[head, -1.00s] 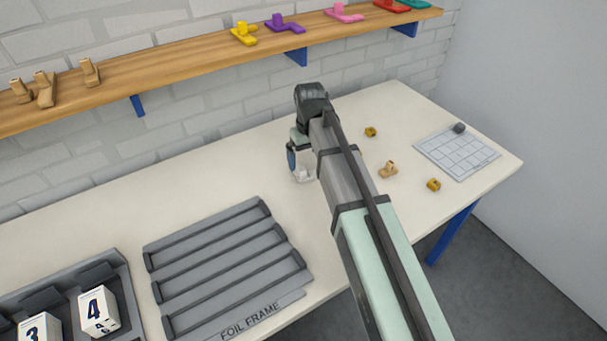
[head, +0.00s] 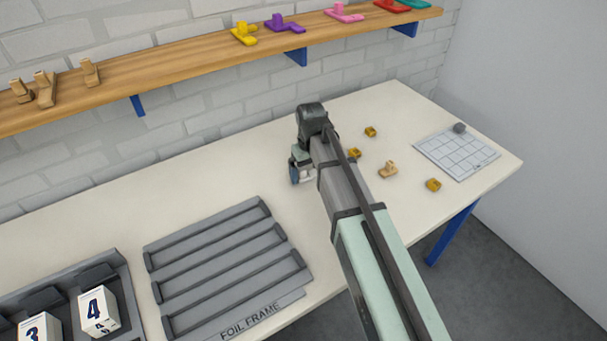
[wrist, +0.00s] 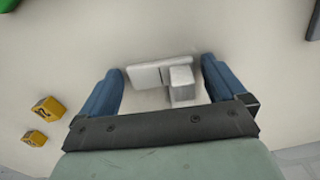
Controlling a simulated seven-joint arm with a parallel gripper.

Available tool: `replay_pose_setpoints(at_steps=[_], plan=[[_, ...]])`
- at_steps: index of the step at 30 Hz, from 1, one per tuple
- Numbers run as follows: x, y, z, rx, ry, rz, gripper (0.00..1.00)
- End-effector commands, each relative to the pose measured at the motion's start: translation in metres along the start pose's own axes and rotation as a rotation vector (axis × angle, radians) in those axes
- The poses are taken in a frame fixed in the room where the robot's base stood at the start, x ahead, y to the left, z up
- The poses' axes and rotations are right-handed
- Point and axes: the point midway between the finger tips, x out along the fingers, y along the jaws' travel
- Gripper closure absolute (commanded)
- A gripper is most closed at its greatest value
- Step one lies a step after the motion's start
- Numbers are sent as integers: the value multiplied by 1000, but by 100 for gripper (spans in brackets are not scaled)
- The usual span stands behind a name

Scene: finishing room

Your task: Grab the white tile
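The white tile (wrist: 160,75) shows in the wrist view as a flat bar with a raised block on it, lying on the table. My gripper (wrist: 160,88) is open, with one blue finger on each side of the tile. Small gaps show between the fingers and the tile. In the head view my gripper (head: 302,176) is low over the middle of the table, and the tile is mostly hidden there by the gripper and arm.
A gridded sheet (head: 457,152) is at the far right. A grey foil frame (head: 228,268) and a tray of numbered blocks (head: 128,305) are at left. A wooden shelf (head: 190,52) runs behind.

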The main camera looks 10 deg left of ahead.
Motion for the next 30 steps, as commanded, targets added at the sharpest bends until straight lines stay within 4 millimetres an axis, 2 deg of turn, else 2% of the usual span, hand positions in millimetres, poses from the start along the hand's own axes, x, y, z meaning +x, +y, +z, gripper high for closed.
replay_pose_setpoints(at_steps=[2,17,25,30], plan=[[0,0,0,0,0,0,11],[0,0,0,0,0,0,58],[-2,0,0,0,0,0,59],[-15,0,0,0,1,0,59]])
